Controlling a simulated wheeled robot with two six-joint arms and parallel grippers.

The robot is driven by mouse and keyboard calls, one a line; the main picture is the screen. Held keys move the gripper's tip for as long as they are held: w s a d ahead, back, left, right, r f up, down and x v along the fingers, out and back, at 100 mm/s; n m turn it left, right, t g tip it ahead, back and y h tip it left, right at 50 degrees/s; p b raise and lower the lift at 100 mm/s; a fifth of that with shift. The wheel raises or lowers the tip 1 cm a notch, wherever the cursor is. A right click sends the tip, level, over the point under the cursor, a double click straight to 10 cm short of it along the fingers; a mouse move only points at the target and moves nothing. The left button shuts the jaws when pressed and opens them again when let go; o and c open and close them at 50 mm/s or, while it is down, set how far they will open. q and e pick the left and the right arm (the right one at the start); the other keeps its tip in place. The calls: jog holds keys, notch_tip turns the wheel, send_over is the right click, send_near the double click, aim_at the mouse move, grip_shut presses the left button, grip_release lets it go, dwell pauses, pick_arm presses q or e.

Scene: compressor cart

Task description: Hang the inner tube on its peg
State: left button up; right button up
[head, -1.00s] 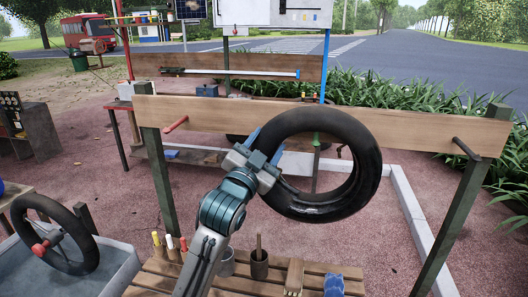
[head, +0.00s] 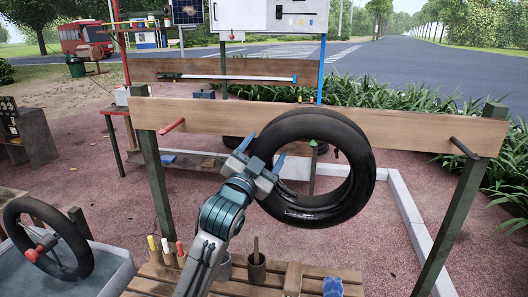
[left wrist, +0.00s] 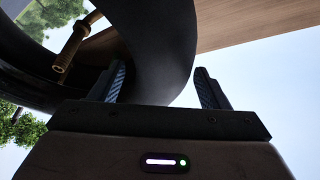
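The black inner tube (head: 364,185) is upright in front of the wooden board. A green peg tip (head: 313,144) shows inside its hole, just under the upper inner edge; the tube appears to hang around this peg, though the contact is hidden. My left gripper (head: 262,152) is at the tube's left side. In the left wrist view its fingers (left wrist: 162,86) are spread, with the tube (left wrist: 165,50) reaching between them and sky showing beside the right finger. A brass valve stem (left wrist: 75,42) shows inside the ring. My right gripper is not in view.
The board (head: 410,130) also carries a red peg (head: 172,126) at left and a black peg (head: 465,148) at right, both empty. Below is a slatted bench (head: 222,288) with markers, cups and a brush. A wheel (head: 50,240) stands at a water tub, lower left.

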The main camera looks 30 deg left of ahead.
pick_arm(q)
jog(key=shift+o, duration=0.3)
jog(key=shift+f, duration=0.1)
jog(key=shift+s+f, duration=0.2)
jog(key=shift+s, duration=0.15)
jog(key=b+v, duration=0.2)
jog(key=v, duration=0.8)
jog(key=shift+r+b, duration=0.2)
jog(key=shift+b, duration=0.2)
jog(key=shift+s, duration=0.1)
